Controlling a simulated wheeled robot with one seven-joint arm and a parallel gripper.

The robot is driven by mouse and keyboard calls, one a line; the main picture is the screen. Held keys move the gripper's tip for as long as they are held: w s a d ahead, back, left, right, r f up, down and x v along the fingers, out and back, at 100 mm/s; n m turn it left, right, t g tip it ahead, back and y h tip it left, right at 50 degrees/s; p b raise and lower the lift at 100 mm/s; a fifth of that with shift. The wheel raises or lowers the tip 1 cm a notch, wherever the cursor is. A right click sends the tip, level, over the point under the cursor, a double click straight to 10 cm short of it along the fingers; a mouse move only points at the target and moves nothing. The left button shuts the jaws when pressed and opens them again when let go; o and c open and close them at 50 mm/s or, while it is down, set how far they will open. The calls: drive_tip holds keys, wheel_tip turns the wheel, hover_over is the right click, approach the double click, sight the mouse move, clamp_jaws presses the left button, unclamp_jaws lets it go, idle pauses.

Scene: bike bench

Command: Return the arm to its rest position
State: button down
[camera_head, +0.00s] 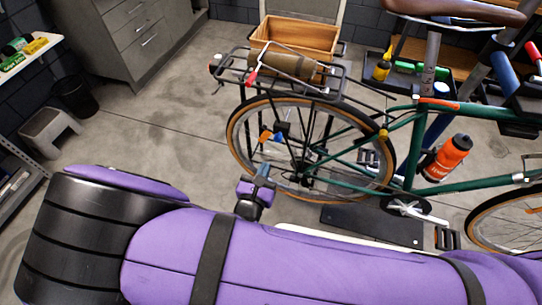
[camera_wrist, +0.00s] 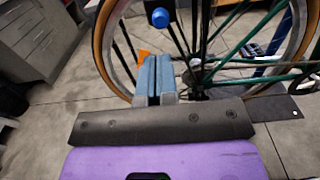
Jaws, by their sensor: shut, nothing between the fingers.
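My gripper (camera_head: 263,173) is near the middle of the head view, its blue-grey fingers pointing toward the bicycle's rear wheel (camera_head: 232,128). In the wrist view my gripper (camera_wrist: 158,72) has its two fingers together, with nothing between them. The fingertips overlap the lower part of the wheel (camera_wrist: 100,45) in that view; I cannot tell how large the gap is. My purple arm stretches across the bottom of the head view. The bicycle has a green frame (camera_head: 460,187) and stands upright.
An orange bottle (camera_head: 447,158) is on the frame. A rear rack (camera_head: 330,92) carries a brown roll (camera_head: 283,65). A wooden box (camera_head: 297,36) stands behind. A grey stool (camera_head: 48,132), black bin (camera_head: 75,96) and grey cabinet (camera_head: 135,42) are at left. Floor between is clear.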

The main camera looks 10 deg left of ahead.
drive_tip(key=s, duration=0.5)
drive_tip(key=shift+a, duration=0.25)
drive_tip(key=w+d+r+m+g+h, duration=0.2)
drive_tip(key=w+d+r+m+g, duration=0.25)
drive_tip(key=d+r+m, duration=0.35)
drive_tip(key=w+d+r+m+g+h, duration=0.3)
drive_tip(key=w+d+r+m+g, duration=0.15)
drive_tip(key=d+r, duration=0.4)
drive_tip(key=w+d+r+m+g+h, duration=0.25)
drive_tip(key=d+r+m+g, duration=0.45)
drive_tip(key=r, duration=0.4)
drive_tip(key=s+d+r+m+y, duration=0.2)
drive_tip(key=d+r+m+y, duration=0.15)
drive_tip(key=d+r, duration=0.2)
drive_tip(key=s+d+r+m+y, duration=0.2)
drive_tip(key=d+r+m, duration=0.3)
drive_tip(key=d, duration=0.2)
drive_tip(key=s+d+r+m+t+y, duration=0.3)
drive_tip(key=s+d+r+m, duration=0.3)
drive_tip(key=s, duration=0.4)
drive_tip(key=shift+s+d+r+m+y, duration=0.15)
drive_tip(key=shift+s+r+m+y, duration=0.25)
drive_tip(key=shift+r, duration=0.65)
